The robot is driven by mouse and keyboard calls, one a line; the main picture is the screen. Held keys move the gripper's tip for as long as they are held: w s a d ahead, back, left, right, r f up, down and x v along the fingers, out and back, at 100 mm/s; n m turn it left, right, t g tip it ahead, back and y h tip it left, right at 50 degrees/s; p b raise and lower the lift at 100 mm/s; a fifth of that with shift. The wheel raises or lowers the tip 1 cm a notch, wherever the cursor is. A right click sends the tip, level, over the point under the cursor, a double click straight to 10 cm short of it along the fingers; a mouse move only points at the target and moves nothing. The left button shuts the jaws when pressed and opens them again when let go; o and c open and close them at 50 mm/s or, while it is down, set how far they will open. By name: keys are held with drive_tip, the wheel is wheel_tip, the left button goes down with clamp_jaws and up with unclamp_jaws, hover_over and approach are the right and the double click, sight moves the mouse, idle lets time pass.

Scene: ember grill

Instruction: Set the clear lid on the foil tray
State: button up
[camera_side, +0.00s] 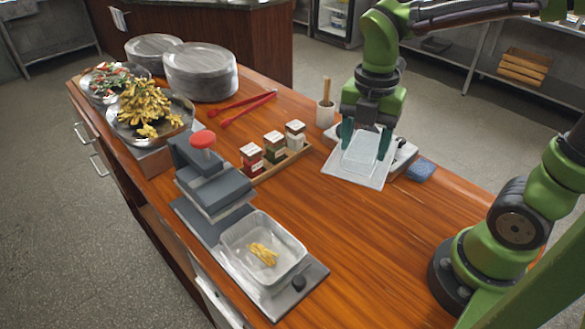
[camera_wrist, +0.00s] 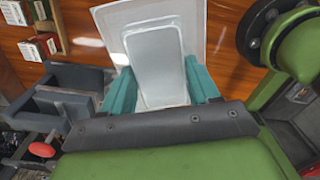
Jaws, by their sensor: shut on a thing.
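The clear lid (camera_side: 352,180) is a pale translucent rectangle with a raised middle and a wide flat rim. My gripper (camera_side: 365,148) has its teal fingers on both sides of the raised middle and is shut on it. The wrist view also shows the lid (camera_wrist: 158,60) between the fingers of my gripper (camera_wrist: 161,84). I cannot tell whether its rim touches the table. The foil tray (camera_side: 285,274) sits in the front of the dark sealing device, left of and nearer than my gripper. Some yellow food (camera_side: 263,254) lies in it.
The sealing device (camera_side: 211,181) has a red knob and stands beside the tray. A wooden rack with several spice jars (camera_side: 274,146) lies between it and the lid. The front right tabletop is clear.

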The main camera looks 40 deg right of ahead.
drive_tip(key=w+a+n, duration=0.3)
drive_tip(key=a+n, duration=0.4)
drive_tip(key=a, duration=0.3)
drive_tip(key=w+a+n, duration=0.2)
drive_tip(key=a+n, duration=0.5)
drive_tip(key=a, duration=0.3)
drive_tip(key=shift+w+a+f, duration=0.1)
drive_tip(key=shift+a+f, duration=0.05)
drive_tip(key=shift+f, duration=2.9)
drive_tip(key=shift+w+a+f, duration=0.1)
drive_tip(key=shift+f, duration=2.95)
drive_tip(key=o, duration=1.1)
